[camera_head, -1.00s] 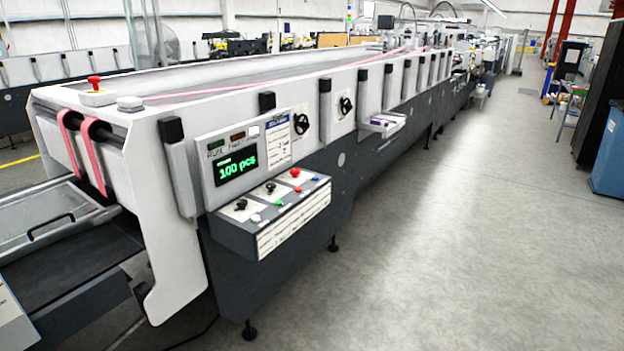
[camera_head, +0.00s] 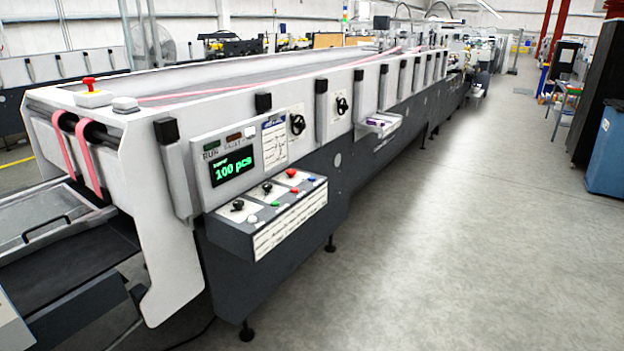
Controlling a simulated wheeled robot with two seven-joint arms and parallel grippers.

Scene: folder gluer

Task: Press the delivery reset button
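The folder gluer (camera_head: 150,230) is a long white and dark grey machine running from the left front to the far back. On its side is a control box (camera_head: 230,238) with a sloped top. I cannot read which one is the delivery reset button. Above the box, a display (camera_head: 232,167) reads "100 pcs" in green. Neither of my grippers is in view.
A red emergency button (camera_head: 89,84) sits on top of the machine's near end. Black-handled rotary switches (camera_head: 298,124) are on the side panel. The grey floor (camera_head: 430,240) to the right is clear. A blue cabinet (camera_head: 608,155) stands at the right edge.

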